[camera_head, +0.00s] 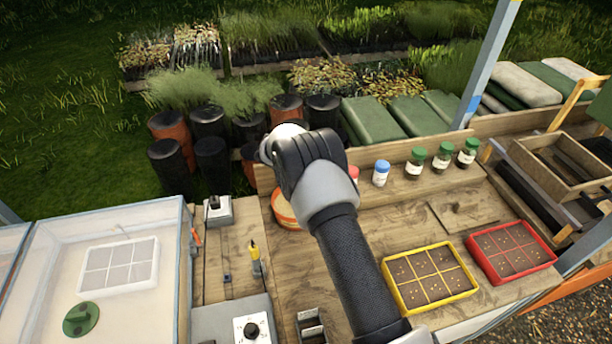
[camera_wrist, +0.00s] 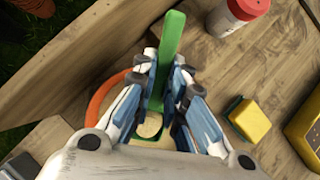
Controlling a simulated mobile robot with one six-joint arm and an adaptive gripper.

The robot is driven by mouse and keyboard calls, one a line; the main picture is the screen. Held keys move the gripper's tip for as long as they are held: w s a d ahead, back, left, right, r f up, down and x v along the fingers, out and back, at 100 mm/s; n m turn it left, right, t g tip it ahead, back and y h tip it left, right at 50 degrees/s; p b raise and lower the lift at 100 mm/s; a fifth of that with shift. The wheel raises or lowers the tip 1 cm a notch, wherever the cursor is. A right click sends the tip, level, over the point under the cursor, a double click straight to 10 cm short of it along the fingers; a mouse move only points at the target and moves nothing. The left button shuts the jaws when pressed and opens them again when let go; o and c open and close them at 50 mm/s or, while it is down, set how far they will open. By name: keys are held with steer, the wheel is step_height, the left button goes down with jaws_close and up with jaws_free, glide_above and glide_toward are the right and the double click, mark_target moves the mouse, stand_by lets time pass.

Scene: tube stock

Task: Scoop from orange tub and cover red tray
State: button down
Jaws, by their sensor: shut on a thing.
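The orange tub (camera_head: 284,212) stands on the bench, half hidden behind my arm in the head view. Its rim (camera_wrist: 98,103) shows beneath my gripper in the wrist view. My gripper (camera_wrist: 166,82) is shut on a green scoop (camera_wrist: 173,40), seen over the tub. Pale material shows at the scoop's lower end; I cannot tell whether it is in the scoop or in the tub behind. The red tray (camera_head: 553,258) lies at the bench's right end, with dark soil cells and small pale specks on them.
A yellow tray (camera_head: 388,287) of similar cells lies left of the red tray. A red-capped jar (camera_wrist: 238,14) and a yellow-and-green block (camera_wrist: 249,121) sit near the tub. Blue-capped (camera_head: 381,173) and green-capped jars line the back. A clear-lidded box stands left.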

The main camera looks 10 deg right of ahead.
steer(key=shift+r+g+y+p, duration=0.45)
steer(key=shift+r+p, duration=1.1)
steer(key=shift+p, duration=1.1)
step_height(320, 180, up, 3)
steer(key=y+p, duration=0.1)
steer(key=p, duration=0.2)
steer(key=shift+g, duration=0.35)
step_height(320, 180, up, 5)
steer(key=shift+f+g+y+p, duration=0.1)
steer(key=shift+g+y+p, duration=0.5)
steer(key=shift+y, duration=0.65)
